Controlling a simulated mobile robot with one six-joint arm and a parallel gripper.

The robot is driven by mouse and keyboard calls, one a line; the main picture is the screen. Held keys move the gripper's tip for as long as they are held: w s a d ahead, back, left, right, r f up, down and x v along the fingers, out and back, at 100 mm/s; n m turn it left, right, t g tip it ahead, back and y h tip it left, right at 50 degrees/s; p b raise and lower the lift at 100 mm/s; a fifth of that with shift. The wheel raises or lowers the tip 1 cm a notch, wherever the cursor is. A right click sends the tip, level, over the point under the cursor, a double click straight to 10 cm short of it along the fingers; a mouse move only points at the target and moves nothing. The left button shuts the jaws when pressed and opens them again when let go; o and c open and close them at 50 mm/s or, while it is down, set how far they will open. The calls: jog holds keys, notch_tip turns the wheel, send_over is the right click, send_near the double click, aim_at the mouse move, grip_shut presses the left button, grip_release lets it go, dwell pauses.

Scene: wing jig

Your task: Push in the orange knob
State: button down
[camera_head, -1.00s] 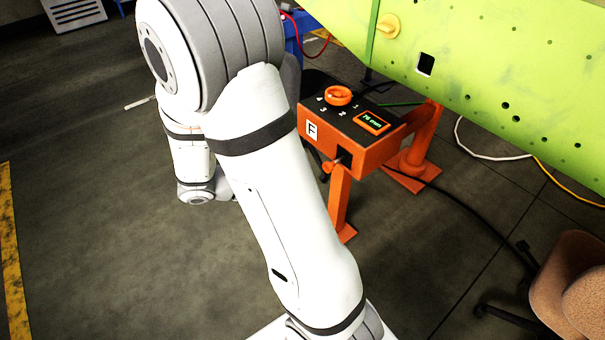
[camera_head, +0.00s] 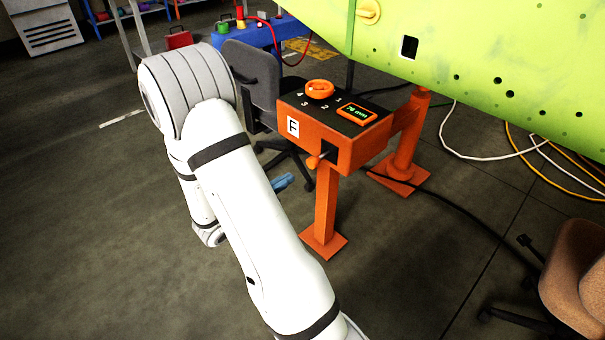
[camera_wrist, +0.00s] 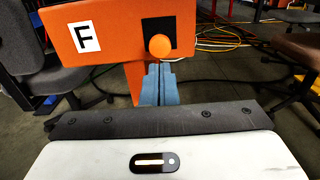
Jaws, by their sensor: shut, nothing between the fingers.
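The orange knob (camera_head: 312,162) is a round ball on a short rod that sticks out of a dark square in the front of the orange box (camera_head: 345,152). In the wrist view the knob (camera_wrist: 160,46) shows in front of that dark square, just beyond my fingertips. My gripper (camera_wrist: 158,72) has blue fingers, shut together and empty, pointing at the box just below the knob. In the head view the blue fingertips (camera_head: 284,182) show beside my arm, lower left of the knob, with a gap between them.
The box top carries an orange dial (camera_head: 319,89) and a small display (camera_head: 357,113). An orange stand holds the box. A green wing panel (camera_head: 480,60) is at upper right. Office chairs (camera_head: 575,275) stand at right and behind the box. Cables lie on the floor.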

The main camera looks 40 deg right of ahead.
aim_at(310, 164)
jog(key=d, duration=0.2)
jog(key=d+b, duration=0.1)
jog(key=d, duration=0.3)
jog(key=shift+w+d+b, duration=0.1)
jog(key=shift+w+b, duration=0.15)
jog(key=shift+b, duration=0.15)
